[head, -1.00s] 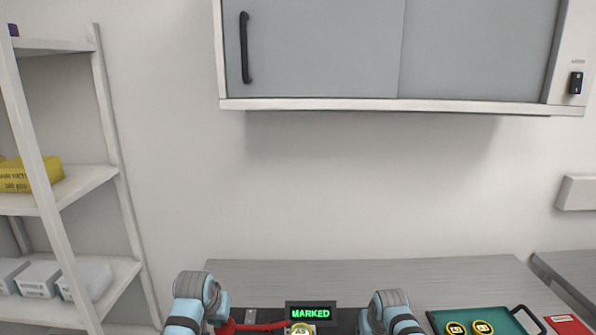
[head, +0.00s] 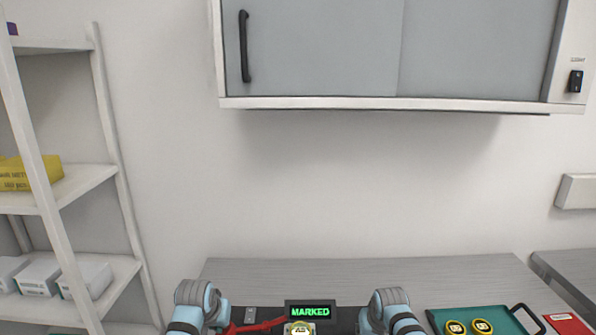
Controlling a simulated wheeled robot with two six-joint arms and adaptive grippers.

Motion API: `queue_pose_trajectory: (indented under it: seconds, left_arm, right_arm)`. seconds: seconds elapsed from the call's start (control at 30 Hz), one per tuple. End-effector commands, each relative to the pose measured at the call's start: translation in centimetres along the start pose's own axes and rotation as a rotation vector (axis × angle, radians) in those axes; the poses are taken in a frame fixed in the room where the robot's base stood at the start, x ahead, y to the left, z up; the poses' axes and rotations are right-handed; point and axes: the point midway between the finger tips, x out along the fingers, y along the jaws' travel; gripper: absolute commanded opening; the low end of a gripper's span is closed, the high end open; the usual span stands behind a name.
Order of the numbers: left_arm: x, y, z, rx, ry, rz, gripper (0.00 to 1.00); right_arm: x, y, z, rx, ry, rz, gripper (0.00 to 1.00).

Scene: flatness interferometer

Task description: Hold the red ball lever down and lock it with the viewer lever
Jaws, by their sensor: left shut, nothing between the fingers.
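A red lever (head: 262,326) runs along the bottom edge in the head view, left of the display, its left end lower than its right. The red ball at that end is partly cut off and hidden beside my left arm. My left gripper (head: 223,328) shows only in small part by the lever's left end; it is shut with nothing between its fingers. Whether it touches the ball is unclear. My right arm comes in right of the display, its gripper below the frame. I cannot make out the viewer lever.
A round yellow-rimmed piece (head: 300,329) sits below the display. A green tray (head: 434,318) with two yellow-and-black discs (head: 481,327) stands on the right of the grey bench (head: 350,270). A red card (head: 568,323) lies further right. The bench behind the instrument is clear.

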Motion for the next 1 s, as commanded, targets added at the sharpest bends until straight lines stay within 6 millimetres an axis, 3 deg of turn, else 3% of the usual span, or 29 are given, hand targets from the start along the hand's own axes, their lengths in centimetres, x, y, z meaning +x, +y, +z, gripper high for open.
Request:
queue_pose_trajectory:
  seconds: [0.27, 0.7, 1.0]
  left_arm:
    - [0.1, 0.0, 0.1, 0.000, -0.002, 0.000, 0.00]
    - [0.1, 0.0, 0.1, 0.000, -0.003, 0.000, 0.00]
    - [0.1, 0.0, 0.1, 0.000, -0.003, 0.000, 0.00]
  right_arm:
    - [-0.1, 0.0, -0.1, 0.000, 0.001, 0.000, 0.32]
    - [-4.5, 0.0, -2.0, 0.001, 0.002, -0.001, 0.32]
    - [-5.1, 0.0, -2.1, 0.000, 0.000, 0.000, 0.32]
